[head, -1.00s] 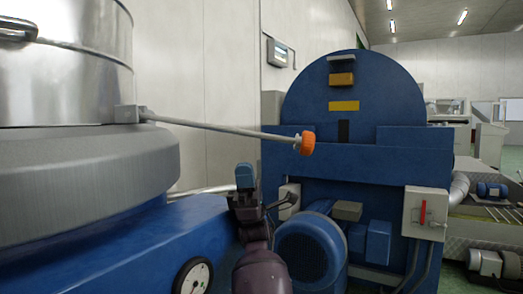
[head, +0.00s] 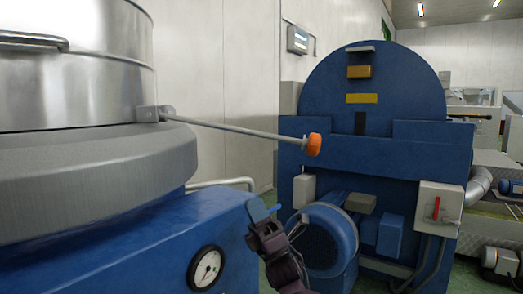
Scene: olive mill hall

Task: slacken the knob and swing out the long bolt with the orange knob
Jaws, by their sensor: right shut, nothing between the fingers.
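The long bolt (head: 235,128) is a thin grey rod. It sticks out to the right from a bracket (head: 150,113) on the side of the steel drum, sloping slightly down. The orange knob (head: 314,144) sits at its free end, in front of the blue machine. My right gripper (head: 262,211) is below the bolt and to the left of the knob, apart from both. It is shut and empty, with blue fingertips. My left gripper is not in view.
The steel drum (head: 75,70) stands on a grey ring above a blue base with a dial gauge (head: 206,268). A blue machine (head: 375,150) with a motor (head: 325,240) stands behind. Open air surrounds the knob.

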